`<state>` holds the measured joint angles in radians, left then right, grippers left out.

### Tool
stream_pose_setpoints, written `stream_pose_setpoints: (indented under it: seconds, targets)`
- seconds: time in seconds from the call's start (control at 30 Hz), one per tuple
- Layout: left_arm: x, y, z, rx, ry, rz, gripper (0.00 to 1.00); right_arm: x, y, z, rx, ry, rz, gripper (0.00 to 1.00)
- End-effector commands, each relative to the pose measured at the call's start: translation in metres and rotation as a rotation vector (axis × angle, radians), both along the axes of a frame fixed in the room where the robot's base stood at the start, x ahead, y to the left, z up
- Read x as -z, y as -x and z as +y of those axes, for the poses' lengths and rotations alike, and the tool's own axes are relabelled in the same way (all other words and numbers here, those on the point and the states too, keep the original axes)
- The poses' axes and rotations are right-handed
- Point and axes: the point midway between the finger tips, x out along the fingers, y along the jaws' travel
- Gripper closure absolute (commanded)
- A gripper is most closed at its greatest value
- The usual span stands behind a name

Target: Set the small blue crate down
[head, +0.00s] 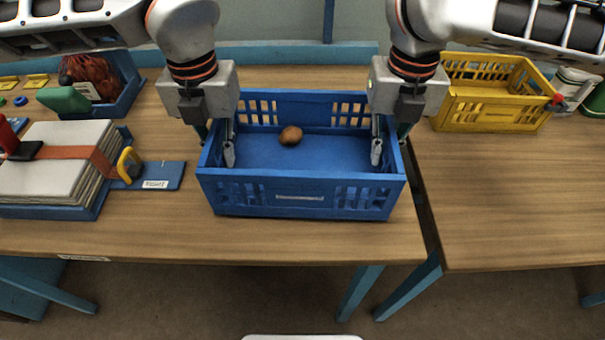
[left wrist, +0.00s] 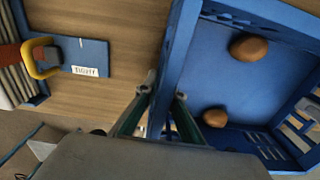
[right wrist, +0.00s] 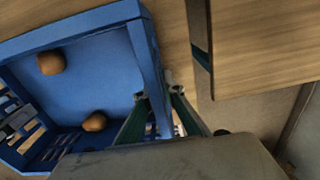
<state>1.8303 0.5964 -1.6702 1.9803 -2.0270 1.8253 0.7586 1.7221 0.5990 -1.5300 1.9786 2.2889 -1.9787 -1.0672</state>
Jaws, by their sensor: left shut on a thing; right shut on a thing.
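The small blue crate (head: 300,207) is upright over the near part of the wooden table, with open slots in its walls. My left gripper (head: 217,144) is shut on its left side wall, one finger inside and one outside. My right gripper (head: 390,143) is shut on its right side wall in the same way. The gripped walls also show in the left wrist view (left wrist: 178,55) and the right wrist view (right wrist: 150,60). A brown round item (head: 290,135) lies inside; the wrist views show two. I cannot tell whether the crate's base touches the table.
A stack of pale sheets with an orange strap (head: 55,160) and a blue labelled board (head: 158,176) lie left of the crate. A blue bin (head: 125,85) stands behind them. A yellow crate (head: 490,105) stands on the right table, across a narrow gap. Bare wood lies in front.

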Motion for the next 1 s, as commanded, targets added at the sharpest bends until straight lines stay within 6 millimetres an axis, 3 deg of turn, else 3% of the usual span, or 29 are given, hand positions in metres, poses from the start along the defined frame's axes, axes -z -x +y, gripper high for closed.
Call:
stream_pose_setpoints:
  seconds: [0.27, 0.3, 0.33, 0.37, 0.87, 1.0]
  targets:
    - [0.016, 0.000, 0.003, -0.006, -0.005, 0.004, 1.00, 0.015, -0.001, -0.003, 0.001, 0.005, -0.001, 1.00]
    - [0.015, 0.000, 0.003, -0.006, -0.005, 0.003, 0.84, 0.015, -0.001, -0.003, 0.001, 0.005, -0.001, 0.84]
    - [0.015, 0.000, 0.002, -0.006, -0.005, 0.003, 0.77, 0.015, -0.001, -0.002, 0.001, 0.005, -0.001, 0.77]
    - [0.015, 0.000, 0.002, -0.005, -0.005, 0.003, 0.75, 0.015, -0.001, -0.002, 0.001, 0.004, -0.001, 0.75]
    - [0.014, 0.000, 0.000, -0.001, -0.001, 0.001, 0.75, 0.014, 0.000, 0.000, 0.000, 0.001, 0.000, 0.75]
    - [0.006, -0.001, 0.000, -0.001, 0.000, -0.002, 0.75, 0.014, 0.000, 0.000, 0.000, 0.000, 0.000, 0.75]
